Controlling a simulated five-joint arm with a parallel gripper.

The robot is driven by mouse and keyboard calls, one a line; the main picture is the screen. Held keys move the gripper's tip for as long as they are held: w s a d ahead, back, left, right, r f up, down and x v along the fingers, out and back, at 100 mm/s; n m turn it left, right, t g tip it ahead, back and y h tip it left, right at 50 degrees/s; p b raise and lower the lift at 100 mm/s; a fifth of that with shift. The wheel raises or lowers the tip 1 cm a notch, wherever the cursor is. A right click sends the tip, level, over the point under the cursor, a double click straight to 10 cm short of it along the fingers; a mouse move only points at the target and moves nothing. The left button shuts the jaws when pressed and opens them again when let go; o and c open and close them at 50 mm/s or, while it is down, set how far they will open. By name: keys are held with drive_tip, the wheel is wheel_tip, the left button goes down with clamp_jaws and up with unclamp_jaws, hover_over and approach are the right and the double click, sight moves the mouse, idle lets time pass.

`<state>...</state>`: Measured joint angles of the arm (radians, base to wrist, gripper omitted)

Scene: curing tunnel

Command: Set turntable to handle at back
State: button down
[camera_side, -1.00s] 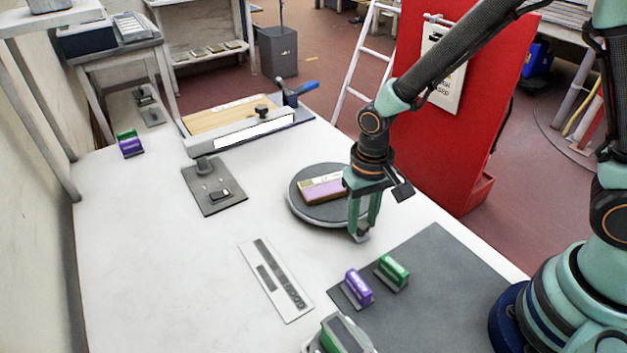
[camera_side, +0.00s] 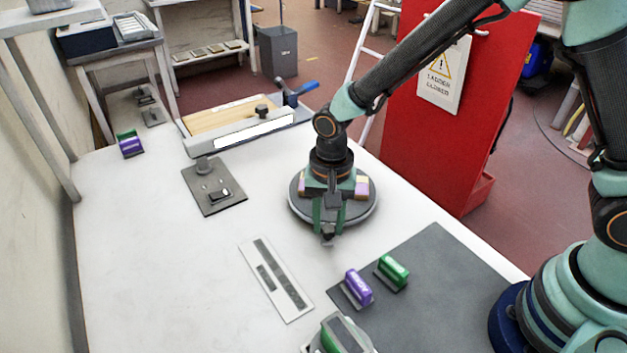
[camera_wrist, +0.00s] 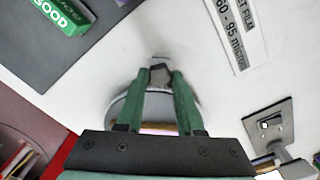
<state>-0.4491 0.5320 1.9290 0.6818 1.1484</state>
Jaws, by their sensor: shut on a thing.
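The turntable (camera_side: 363,207) is a round dark grey disc on the white table. It carries a purple and tan block (camera_side: 361,186), mostly hidden behind my gripper in the side view. My gripper (camera_side: 328,232) points down at the disc's near rim, facing the side camera. In the wrist view my gripper (camera_wrist: 160,77) has its green fingers closed in on a small dark handle (camera_wrist: 160,73) at the disc's edge. The disc (camera_wrist: 117,106) shows partly behind the fingers there.
A grey mat (camera_side: 430,285) with a purple stamp (camera_side: 358,287) and a green stamp (camera_side: 392,272) lies in front right. A flat gauge plate (camera_side: 275,278) lies in front left, and a grey plate with a knob (camera_side: 214,187) lies left. The table between is clear.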

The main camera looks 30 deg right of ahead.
drive_tip(key=shift+w+a+m, duration=1)
drive_tip(key=shift+w+m, duration=0.1)
drive_tip(key=shift+m, duration=0.1)
drive_tip(key=shift+w+a+r+m, duration=0.1)
drive_tip(key=shift+w+a+m, duration=0.3)
drive_tip(key=shift+w+m, duration=0.2)
drive_tip(key=shift+w+a+m, duration=0.35)
drive_tip(key=shift+w+m, duration=0.25)
drive_tip(key=shift+w+a+m, duration=0.25)
drive_tip(key=shift+w+m, duration=0.5)
drive_tip(key=shift+w+a+m, duration=0.2)
drive_tip(key=shift+w+m, duration=0.55)
drive_tip(key=shift+w+a+m, duration=0.1)
drive_tip(key=shift+w+m, duration=1)
drive_tip(key=shift+w, duration=0.15)
drive_tip(key=c, duration=0.5)
unclamp_jaws()
drive_tip(key=shift+c, duration=0.2)
wheel_tip(320, 180, up, 12)
